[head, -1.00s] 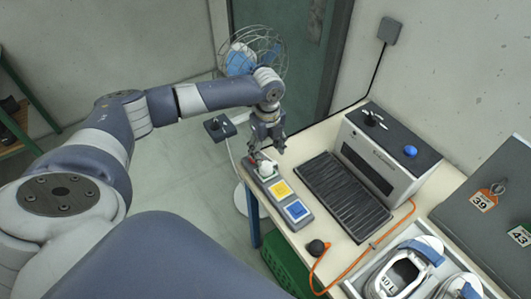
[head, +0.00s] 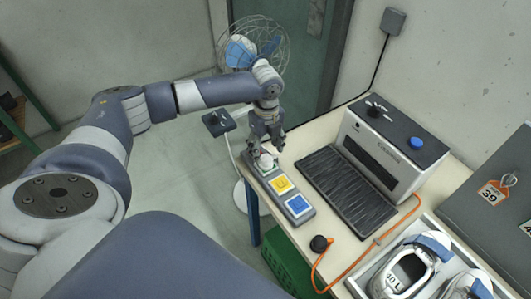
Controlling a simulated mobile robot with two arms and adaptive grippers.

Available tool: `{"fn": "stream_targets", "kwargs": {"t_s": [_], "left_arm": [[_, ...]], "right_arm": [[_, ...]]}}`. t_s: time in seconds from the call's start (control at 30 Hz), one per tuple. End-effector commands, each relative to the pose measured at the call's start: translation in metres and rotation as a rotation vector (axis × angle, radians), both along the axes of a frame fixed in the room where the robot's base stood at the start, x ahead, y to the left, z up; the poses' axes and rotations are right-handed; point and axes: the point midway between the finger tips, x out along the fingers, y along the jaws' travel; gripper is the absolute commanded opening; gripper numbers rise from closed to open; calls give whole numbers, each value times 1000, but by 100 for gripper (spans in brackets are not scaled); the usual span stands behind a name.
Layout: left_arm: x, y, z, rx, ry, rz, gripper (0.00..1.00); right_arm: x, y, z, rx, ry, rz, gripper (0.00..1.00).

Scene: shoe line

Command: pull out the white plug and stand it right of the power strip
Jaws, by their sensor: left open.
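The power strip (head: 285,214) lies along the left edge of the table, with a yellow square and a blue square on its top. The white plug (head: 266,163) is at the strip's far end and looks seated there. My left gripper (head: 266,154) is open, pointing down at the plug, with its fingers close about the plug's top. They partly hide the plug, and I cannot tell whether they touch it. My right gripper is not in view.
A black ribbed belt (head: 346,189) leads into a grey machine (head: 392,151) right of the strip. A narrow table strip lies between. A black round plug (head: 320,243) with an orange cord is nearer. Shoes (head: 408,268) sit in a tray at lower right.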

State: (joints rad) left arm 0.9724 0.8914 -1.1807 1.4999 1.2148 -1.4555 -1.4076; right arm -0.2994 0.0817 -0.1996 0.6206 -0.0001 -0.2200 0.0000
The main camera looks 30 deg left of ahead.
Motion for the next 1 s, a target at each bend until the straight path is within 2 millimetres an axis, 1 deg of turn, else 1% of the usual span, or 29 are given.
{"fn": "stream_targets", "kwargs": {"t_s": [0.03,0.13,0.17,0.3,0.4,0.53,1.0], "left_arm": [[0,0,-13,1,-1,0,57],[1,0,-24,0,-2,0,57],[0,0,-25,0,1,1,57],[0,0,-43,0,0,0,57],[0,0,-51,-1,0,1,57],[1,0,-55,0,-1,1,57],[1,0,-55,0,-1,1,57]], "right_arm": [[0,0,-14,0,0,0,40],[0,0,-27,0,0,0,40],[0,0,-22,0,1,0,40],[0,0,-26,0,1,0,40],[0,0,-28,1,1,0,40],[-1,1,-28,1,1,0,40],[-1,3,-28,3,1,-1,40]]}}
